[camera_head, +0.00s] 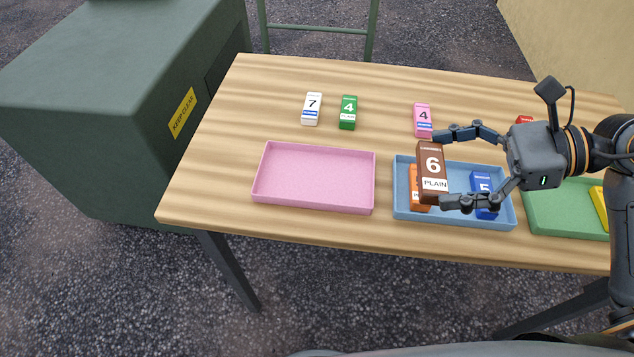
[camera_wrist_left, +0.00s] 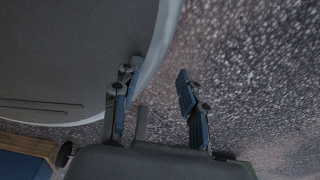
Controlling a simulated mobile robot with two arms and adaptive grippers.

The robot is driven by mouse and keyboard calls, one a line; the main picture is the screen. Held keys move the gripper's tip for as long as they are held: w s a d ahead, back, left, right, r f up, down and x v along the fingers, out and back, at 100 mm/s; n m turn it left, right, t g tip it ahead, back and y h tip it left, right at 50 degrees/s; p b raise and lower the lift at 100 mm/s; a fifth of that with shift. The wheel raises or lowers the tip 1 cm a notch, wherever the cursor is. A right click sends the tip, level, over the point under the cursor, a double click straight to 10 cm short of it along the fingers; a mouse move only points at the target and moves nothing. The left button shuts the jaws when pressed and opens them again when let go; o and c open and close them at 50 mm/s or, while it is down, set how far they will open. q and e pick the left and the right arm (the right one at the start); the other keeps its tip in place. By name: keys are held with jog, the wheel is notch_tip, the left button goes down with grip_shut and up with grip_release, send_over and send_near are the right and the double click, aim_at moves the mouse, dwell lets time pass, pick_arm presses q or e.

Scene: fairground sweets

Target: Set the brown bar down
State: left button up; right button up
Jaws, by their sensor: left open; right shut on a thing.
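The brown bar (camera_head: 431,160) is marked 6 and PLAIN. My right gripper (camera_head: 438,170) is shut on it and holds it upright over the left part of the blue tray (camera_head: 455,222). The brown bar partly hides an orange bar (camera_head: 414,200) in that tray. A blue bar (camera_head: 483,183) marked 5 is also in the tray, partly behind a finger of my right gripper. My left gripper (camera_wrist_left: 155,95) shows only in the left wrist view, open and empty above the dark gravel.
An empty pink tray (camera_head: 315,203) is left of the blue one. A green tray (camera_head: 560,222) at right holds a yellow bar (camera_head: 600,205). White (camera_head: 312,107), green (camera_head: 348,112) and pink (camera_head: 422,118) bars stand behind. A red bar (camera_head: 524,120) is partly hidden. A dark green box (camera_head: 120,110) flanks the table.

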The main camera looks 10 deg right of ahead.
jog(key=w+a+f+p, duration=0.2)
jog(key=w+a+f, duration=0.1)
jog(key=w+a, duration=0.3)
send_over(356, 184)
jog(key=f, duration=0.3)
jog(key=f+p, duration=0.1)
jog(key=f, duration=0.1)
jog(key=shift+s+d+f, duration=0.25)
jog(key=shift+d+f, duration=0.05)
jog(key=shift+d, duration=0.1)
jog(key=f, duration=0.3)
jog(key=shift+w+a+f+p, duration=0.2)
jog(key=shift+w+a+p, duration=0.2)
jog(key=shift+f, duration=0.35)
pick_arm(q)
jog(key=shift+d+r+b, duration=0.2)
jog(key=shift+r+b, duration=0.2)
jog(key=shift+r, duration=0.2)
jog(key=shift+d+r+b, duration=0.15)
jog(key=shift+r+b, duration=0.25)
jog(key=shift+r, duration=0.2)
pick_arm(e)
jog(key=shift+f, duration=0.75)
jog(key=shift+s, duration=0.1)
jog(key=o, duration=0.8)
jog(key=shift+f, duration=0.1)
